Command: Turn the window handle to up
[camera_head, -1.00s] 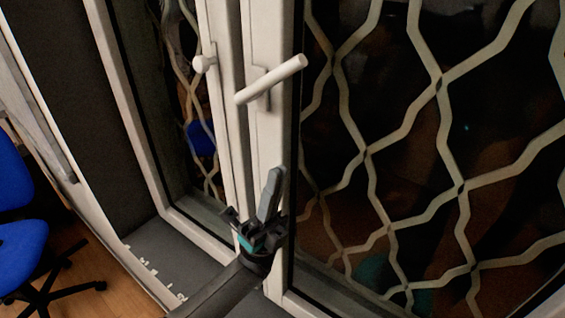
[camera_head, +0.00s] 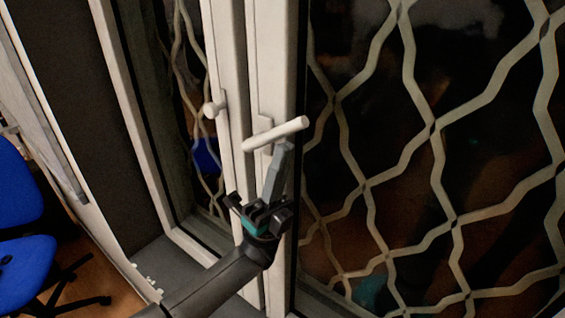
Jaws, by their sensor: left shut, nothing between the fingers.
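The white window handle (camera_head: 275,134) is on the window frame at the picture's middle. Its bar lies sideways, tilted a little up towards its right end. My left gripper (camera_head: 284,150) points upward just below the handle's right part. Its fingers are shut with nothing between them. The fingertips are close under the bar; I cannot tell whether they touch it. My right gripper does not show.
A dark window pane with a pale wavy grille (camera_head: 433,130) fills the right side. A blue office chair (camera_head: 22,262) stands at the lower left.

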